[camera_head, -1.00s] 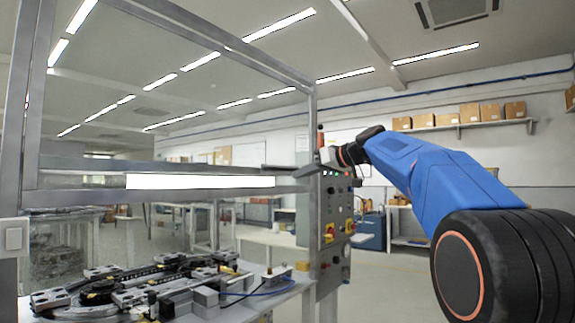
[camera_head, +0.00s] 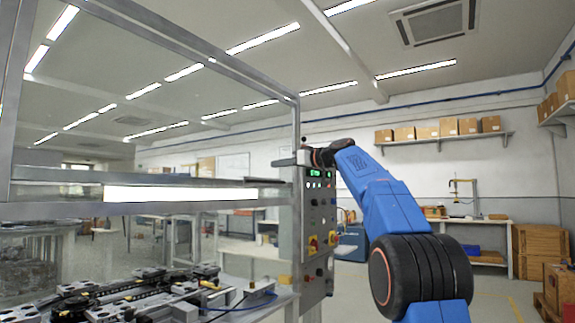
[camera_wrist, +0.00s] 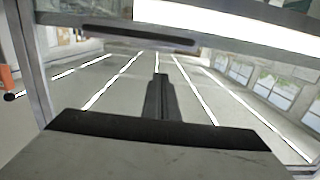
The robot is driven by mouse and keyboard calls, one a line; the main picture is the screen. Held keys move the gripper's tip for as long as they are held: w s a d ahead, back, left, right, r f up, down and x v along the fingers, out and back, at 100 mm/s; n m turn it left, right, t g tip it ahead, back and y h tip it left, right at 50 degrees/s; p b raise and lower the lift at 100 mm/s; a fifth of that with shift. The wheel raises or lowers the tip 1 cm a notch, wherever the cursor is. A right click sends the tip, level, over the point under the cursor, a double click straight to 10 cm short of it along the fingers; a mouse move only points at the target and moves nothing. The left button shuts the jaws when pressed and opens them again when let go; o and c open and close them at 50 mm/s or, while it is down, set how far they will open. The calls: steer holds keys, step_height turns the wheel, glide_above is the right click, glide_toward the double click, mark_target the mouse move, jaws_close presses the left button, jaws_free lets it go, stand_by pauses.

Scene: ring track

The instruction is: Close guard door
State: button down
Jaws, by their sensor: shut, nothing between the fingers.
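The guard door (camera_head: 60,210) looks like a raised, flat metal-framed panel, seen nearly edge-on across the machine frame; its exact angle is hard to tell. A dark bar like a handle (camera_head: 252,180) sits near its right end. A dark bar on a metal rail (camera_wrist: 138,36) also shows at the top of the wrist view, apart from the fingertips. My gripper (camera_head: 293,160) is at the frame's right post, above the control panel, small and partly unclear. In the wrist view my gripper (camera_wrist: 160,88) has its fingers together, with nothing between them.
The control panel (camera_head: 317,215) stands right below my gripper. The machine frame's right post (camera_head: 296,130) is close to it. Track parts (camera_head: 130,297) cover the table at lower left. A bright light strip (camera_head: 180,193) lies along the panel. Floor is open at right, before wooden crates (camera_head: 540,252).

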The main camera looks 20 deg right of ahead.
steer(key=shift+w+a+f, duration=0.4)
steer(key=shift+w+f, duration=0.15)
steer(key=shift+f, duration=0.15)
steer(key=shift+w+a+f, duration=0.4)
steer(key=shift+w+f, duration=0.2)
steer(key=shift+f, duration=0.05)
steer(key=shift+w+a+f, duration=0.4)
steer(key=shift+w+f, duration=0.15)
steer(key=shift+f, duration=0.15)
step_height(320, 180, down, 43)
